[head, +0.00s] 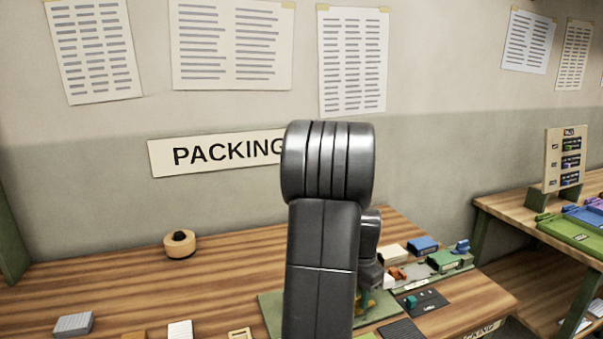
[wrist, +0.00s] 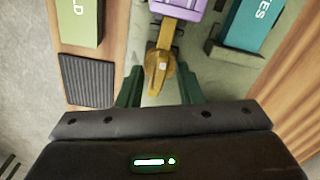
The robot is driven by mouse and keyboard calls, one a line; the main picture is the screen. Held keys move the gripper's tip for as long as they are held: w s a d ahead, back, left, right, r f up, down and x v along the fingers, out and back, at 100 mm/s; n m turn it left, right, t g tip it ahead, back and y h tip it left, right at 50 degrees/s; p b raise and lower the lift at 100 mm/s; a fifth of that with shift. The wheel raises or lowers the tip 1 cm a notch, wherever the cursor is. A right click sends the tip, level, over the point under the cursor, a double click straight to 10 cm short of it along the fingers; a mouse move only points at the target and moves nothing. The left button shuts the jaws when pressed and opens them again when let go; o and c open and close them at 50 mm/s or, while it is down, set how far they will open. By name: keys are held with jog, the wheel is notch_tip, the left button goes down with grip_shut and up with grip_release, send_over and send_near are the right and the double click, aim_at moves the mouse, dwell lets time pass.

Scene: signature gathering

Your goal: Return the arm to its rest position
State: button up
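In the wrist view my gripper (wrist: 160,82) shows two dark green fingers, spread apart. A yellow piece (wrist: 159,62) with a small pale mark lies between and just beyond the fingertips, with gaps on both sides. It adjoins a purple block (wrist: 178,8) at the top edge. In the head view my dark arm (head: 322,250) stands up in the middle of the picture.
The wooden table (head: 235,268) carries a green mat (head: 270,312), blue and green boxes (head: 423,245), a ribbed dark pad (wrist: 86,82) and a tape roll (head: 179,244). A teal box (wrist: 253,22) lies right in the wrist view. A PACKING sign (head: 215,155) hangs behind.

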jog(key=n, duration=0.4)
jog(key=shift+n, duration=1.9)
jog(key=shift+r, duration=0.1)
